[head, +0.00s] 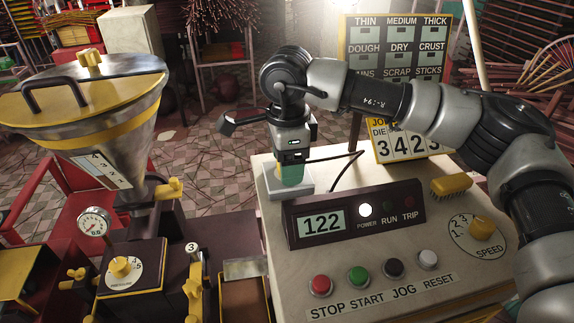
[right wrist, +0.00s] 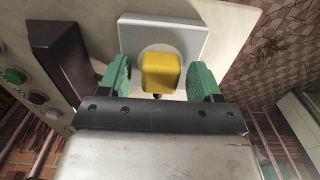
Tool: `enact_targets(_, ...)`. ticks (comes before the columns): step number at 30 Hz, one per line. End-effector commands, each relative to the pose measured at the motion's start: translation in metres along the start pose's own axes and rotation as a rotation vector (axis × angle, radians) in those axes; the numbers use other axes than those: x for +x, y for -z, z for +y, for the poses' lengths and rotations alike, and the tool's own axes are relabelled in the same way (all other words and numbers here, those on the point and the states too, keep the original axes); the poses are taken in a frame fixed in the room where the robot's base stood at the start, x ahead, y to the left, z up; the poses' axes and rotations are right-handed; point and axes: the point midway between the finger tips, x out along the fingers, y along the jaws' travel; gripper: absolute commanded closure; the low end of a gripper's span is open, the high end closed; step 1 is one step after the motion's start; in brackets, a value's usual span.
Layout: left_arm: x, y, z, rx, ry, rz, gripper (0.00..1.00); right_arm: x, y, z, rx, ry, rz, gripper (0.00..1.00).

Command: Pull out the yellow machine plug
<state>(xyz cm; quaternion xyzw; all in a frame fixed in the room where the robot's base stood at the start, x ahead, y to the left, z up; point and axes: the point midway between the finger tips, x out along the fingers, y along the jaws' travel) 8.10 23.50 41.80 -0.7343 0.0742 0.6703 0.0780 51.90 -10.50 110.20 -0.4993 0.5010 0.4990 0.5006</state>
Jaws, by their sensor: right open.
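The yellow plug (right wrist: 161,72) sits in a pale square socket plate (right wrist: 190,35) in the right wrist view. My right gripper (right wrist: 161,80) is open, with one green finger pad on each side of the plug. A small gap shows between each pad and the plug. In the head view my right gripper (head: 292,174) points down over the pale socket plate (head: 305,182) at the back left of the machine top. A black cable (head: 345,166) runs from the plate area to the right. My left gripper is out of view.
The dark display box (head: 357,213), reading 122, stands close in front of the socket. Several buttons (head: 358,276) and a yellow speed knob (head: 481,228) are nearer. A counter sign (head: 404,143) stands behind, and a metal hopper (head: 110,115) is at left.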

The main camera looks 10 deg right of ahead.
Motion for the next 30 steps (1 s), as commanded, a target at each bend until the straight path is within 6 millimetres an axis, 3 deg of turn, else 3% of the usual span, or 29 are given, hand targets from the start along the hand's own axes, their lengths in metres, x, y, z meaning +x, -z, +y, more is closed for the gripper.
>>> enact_targets(29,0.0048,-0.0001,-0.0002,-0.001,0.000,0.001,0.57,0.0000,-0.0002,-0.0002,0.000,0.000,-0.001,0.36)
enact_targets(30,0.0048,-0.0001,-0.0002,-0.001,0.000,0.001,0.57,0.0000,-0.0002,-0.0002,0.000,0.000,-0.001,0.42)
